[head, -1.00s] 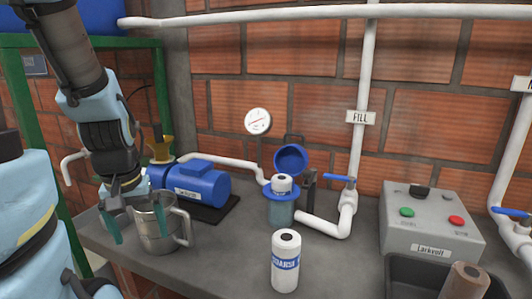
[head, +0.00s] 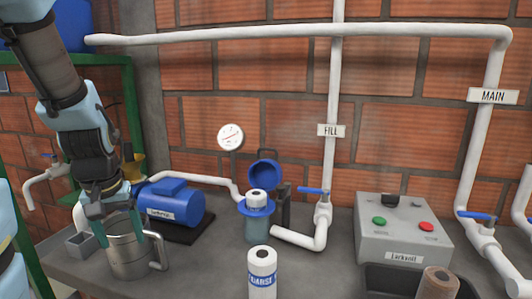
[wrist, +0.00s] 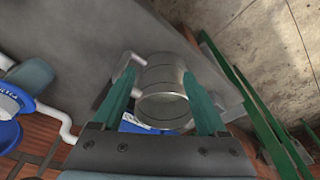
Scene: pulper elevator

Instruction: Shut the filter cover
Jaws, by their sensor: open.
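The filter has a clear bluish bowl (head: 257,230) with a blue rim, standing on the counter. A white cartridge (head: 257,198) sits in it, its top showing above the rim. The round blue filter cover (head: 263,170) stands open, tilted up behind the cartridge. My gripper (head: 121,236) is at the left, well away from the filter, with its green fingers apart at the metal jug (head: 128,262). In the wrist view my gripper (wrist: 160,110) has its fingers spread with the jug (wrist: 162,85) showing between them; whether they touch it I cannot tell. Blue filter parts show at the left edge (wrist: 10,102).
A white labelled cartridge (head: 262,275) stands in front of the filter. A blue pump (head: 172,205) is behind the jug. A white pipe with a blue valve handle (head: 314,191) and a grey control box (head: 402,232) are to the right.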

